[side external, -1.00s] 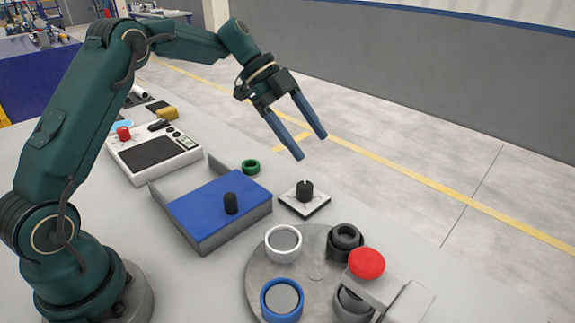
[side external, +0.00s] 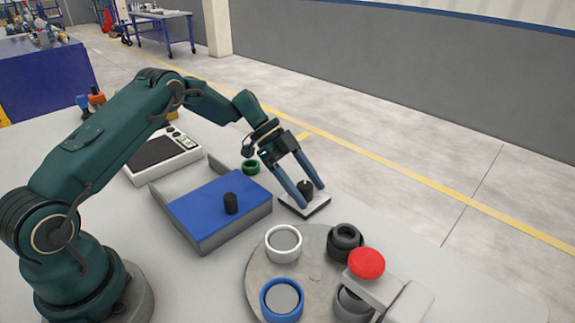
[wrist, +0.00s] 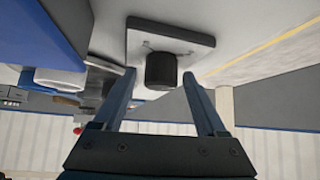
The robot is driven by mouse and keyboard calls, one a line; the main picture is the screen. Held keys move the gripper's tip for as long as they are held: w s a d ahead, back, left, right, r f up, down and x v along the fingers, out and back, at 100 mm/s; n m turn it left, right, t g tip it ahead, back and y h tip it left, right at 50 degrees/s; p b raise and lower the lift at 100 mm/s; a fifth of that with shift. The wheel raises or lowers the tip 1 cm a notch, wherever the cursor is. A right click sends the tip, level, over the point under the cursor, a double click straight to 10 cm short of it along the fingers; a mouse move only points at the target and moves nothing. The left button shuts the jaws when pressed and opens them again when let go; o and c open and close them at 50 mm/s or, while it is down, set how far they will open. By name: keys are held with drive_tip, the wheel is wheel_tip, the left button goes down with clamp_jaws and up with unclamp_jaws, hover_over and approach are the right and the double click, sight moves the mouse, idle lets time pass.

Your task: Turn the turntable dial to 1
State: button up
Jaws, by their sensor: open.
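The dial is a black knob (side external: 305,188) on a pale square plate (side external: 318,209), lying on the table behind the turntable. In the wrist view the knob (wrist: 161,70) sits centred just beyond my fingertips, on its plate (wrist: 140,32). My gripper (side external: 312,196) is open and low over the plate, with its blue fingers on either side of the knob. I cannot tell whether a finger touches it. The number the dial points to is not readable.
A blue-topped box (side external: 195,205) with a black knob stands left of the dial. A red button (side external: 366,263) on a grey mount stands at the front right. A white device (side external: 165,157) is at the back left.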

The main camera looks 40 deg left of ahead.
drive_tip(key=shift+c, duration=0.3)
clamp_jaws()
drive_tip(key=shift+n+t, duration=0.3)
drive_tip(key=shift+n, duration=0.2)
drive_tip(key=n+t+y, duration=0.1)
drive_tip(key=n+t, duration=0.1)
drive_tip(key=n, duration=0.1)
drive_tip(key=shift+r, duration=0.1)
drive_tip(key=shift+w+n+t+y, duration=0.1)
drive_tip(key=shift+n+t+y, duration=0.6)
drive_tip(key=shift+n, duration=0.5)
drive_tip(key=shift+n+t+y, duration=0.6)
drive_tip(key=shift+n+t, duration=0.2)
drive_tip(key=shift+n, duration=0.4)
drive_tip(key=shift+w+n+y, duration=0.1)
drive_tip(key=shift+n+y, duration=0.2)
drive_tip(key=shift+n, duration=0.1)
drive_tip(key=shift+o, duration=0.3)
unclamp_jaws()
